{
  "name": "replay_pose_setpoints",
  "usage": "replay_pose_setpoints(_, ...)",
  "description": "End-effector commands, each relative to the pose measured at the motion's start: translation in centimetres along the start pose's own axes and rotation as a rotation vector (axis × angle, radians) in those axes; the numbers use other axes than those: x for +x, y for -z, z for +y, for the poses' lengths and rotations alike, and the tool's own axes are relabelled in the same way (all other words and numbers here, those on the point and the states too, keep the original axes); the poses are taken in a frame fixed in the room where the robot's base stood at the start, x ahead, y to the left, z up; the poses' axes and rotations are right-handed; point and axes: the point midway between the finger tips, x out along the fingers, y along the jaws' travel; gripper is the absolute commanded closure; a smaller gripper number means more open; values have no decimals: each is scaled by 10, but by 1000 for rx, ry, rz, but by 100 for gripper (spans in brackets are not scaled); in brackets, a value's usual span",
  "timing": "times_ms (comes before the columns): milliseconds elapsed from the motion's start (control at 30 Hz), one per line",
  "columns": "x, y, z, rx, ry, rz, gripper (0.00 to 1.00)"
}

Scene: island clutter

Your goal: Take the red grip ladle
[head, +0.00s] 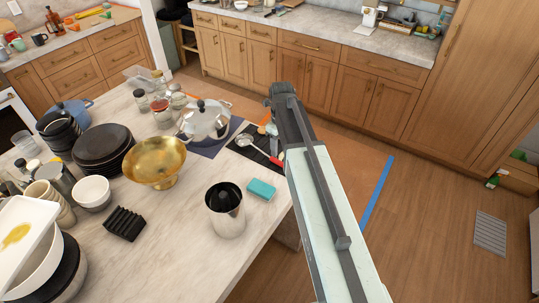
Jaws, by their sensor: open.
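The red grip ladle (262,151) lies on a dark mat near the right edge of the marble island. Its metal bowl is toward the left and its red grip points right, ending close beside my arm. My gripper (274,105) is at the far end of my arm, above and beyond the ladle in the picture. It is open. Its fingertips are mostly hidden by the arm, and I see nothing held in it. I cannot tell its height above the island.
A silver lidded pot (205,122) stands left of the ladle. Other utensils lie partly hidden by my arm. Open floor (425,215) is on the right.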

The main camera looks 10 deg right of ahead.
Motion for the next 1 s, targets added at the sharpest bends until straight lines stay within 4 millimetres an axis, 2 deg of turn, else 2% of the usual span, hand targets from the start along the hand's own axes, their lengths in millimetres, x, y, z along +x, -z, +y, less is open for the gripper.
replay_pose_setpoints(200, 28, 0, 0, -2, 0, 0, 50)
replay_pose_setpoints(433, 34, -1, 0, -2, 0, 0, 50)
replay_pose_setpoints(700, 79, -5, 1, -2, 0, 0, 50)
replay_pose_setpoints(967, 79, -5, 1, -1, 0, 0, 50)
replay_pose_setpoints(1000, 79, -4, 0, -1, 0, 0, 56)
